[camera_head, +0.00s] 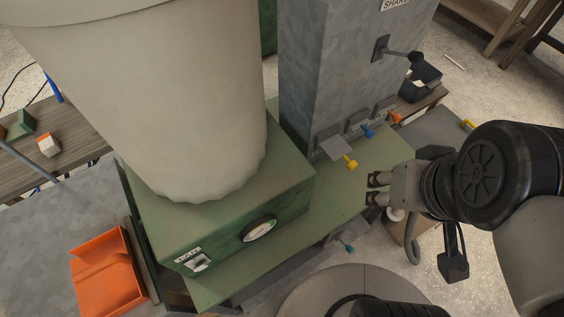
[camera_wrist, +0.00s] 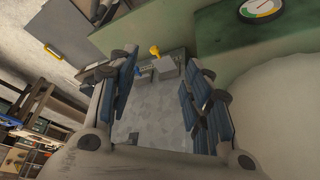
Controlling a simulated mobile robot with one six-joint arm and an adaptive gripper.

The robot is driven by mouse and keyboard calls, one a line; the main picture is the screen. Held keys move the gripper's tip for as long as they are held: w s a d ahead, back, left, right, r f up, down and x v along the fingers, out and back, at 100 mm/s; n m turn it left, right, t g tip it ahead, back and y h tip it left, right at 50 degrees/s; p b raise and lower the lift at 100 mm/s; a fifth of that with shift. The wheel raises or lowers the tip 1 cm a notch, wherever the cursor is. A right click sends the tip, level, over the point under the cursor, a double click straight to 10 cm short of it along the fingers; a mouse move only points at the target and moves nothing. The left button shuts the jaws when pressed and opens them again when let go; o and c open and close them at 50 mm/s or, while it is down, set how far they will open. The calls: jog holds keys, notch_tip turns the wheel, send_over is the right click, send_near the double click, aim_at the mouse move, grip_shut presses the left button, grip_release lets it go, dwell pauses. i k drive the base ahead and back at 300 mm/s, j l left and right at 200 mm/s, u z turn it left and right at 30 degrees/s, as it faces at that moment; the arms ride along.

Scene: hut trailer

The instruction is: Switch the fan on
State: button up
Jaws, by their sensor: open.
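I cannot identify a fan for certain. A tall grey cabinet (camera_head: 315,65) has a row of small levers at its base: one yellow-tipped (camera_head: 350,162), one blue (camera_head: 368,131) and one orange (camera_head: 395,118). A dark lever (camera_head: 402,53) sits higher on the same face. In the wrist view the yellow tip (camera_wrist: 154,50) and the blue one (camera_wrist: 139,71) show between the fingers. My gripper (camera_head: 376,190) is open and empty, to the right of and apart from the yellow-tipped lever. Lettering near the levers is unreadable.
A green box (camera_head: 215,235) with a gauge (camera_head: 259,229) and a small switch (camera_head: 197,262) carries a large cream vessel (camera_head: 150,90). An orange tray (camera_head: 100,280) lies at lower left. A teal-tipped part (camera_head: 345,247) sticks out below the green bench edge.

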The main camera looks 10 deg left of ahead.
aim_at(199, 269)
jog(key=u, duration=0.45)
jog(key=k+j+u, duration=0.1)
jog(key=u, duration=0.35)
jog(key=j+u, duration=0.15)
jog(key=u, duration=0.35)
jog(key=k+j+u, duration=0.1)
jog(key=u, duration=0.35)
jog(key=l+u, duration=0.35)
jog(key=k+l+u, duration=0.1)
jog(key=u, duration=0.2)
jog(key=l, duration=0.1)
